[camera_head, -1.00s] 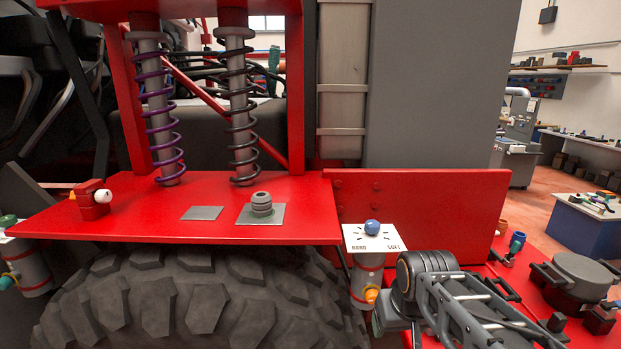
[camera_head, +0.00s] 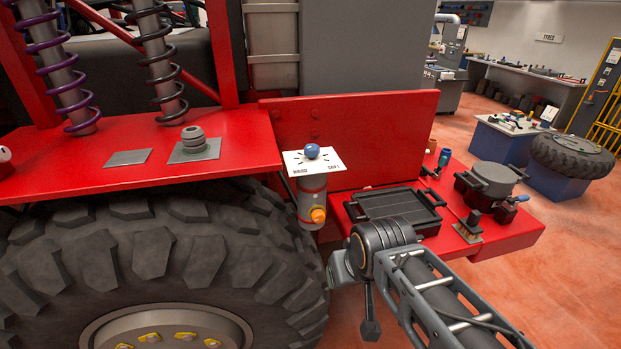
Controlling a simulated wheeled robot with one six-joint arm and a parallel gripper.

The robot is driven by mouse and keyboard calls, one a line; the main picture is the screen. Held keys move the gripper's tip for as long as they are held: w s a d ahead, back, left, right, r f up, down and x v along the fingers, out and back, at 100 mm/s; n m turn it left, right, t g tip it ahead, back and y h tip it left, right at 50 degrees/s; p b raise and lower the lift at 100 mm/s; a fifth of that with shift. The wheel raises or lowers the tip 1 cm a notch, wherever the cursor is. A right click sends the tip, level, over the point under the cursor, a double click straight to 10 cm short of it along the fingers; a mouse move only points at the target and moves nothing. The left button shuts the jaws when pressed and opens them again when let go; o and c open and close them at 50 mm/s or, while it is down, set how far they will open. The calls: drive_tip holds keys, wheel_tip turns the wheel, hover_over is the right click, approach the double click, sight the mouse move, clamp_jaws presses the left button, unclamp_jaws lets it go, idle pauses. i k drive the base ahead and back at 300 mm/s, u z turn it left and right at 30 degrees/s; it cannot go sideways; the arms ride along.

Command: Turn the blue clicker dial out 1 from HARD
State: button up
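The blue clicker dial (camera_head: 312,151) sits on a white plate (camera_head: 327,165) with dark tick marks around it. The words at the plate's front edge look like HARD at left and SOFT at right. The plate tops a grey cylinder (camera_head: 311,205) with red bands and an orange knob beside the big tyre. The dial's pointer is too small to read. My arm ends below and right of the dial, apart from it. A dark finger-like part, seemingly of my gripper (camera_head: 370,328), hangs under the arm's end; its opening cannot be made out.
The red fender (camera_head: 230,150) and tyre (camera_head: 150,250) lie left of the dial, and a red upright panel (camera_head: 370,130) stands behind it.

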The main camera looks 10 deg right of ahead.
sight(312, 150)
drive_tip(key=z, duration=1.3)
drive_tip(key=i, duration=0.75)
drive_tip(key=u, duration=1.15)
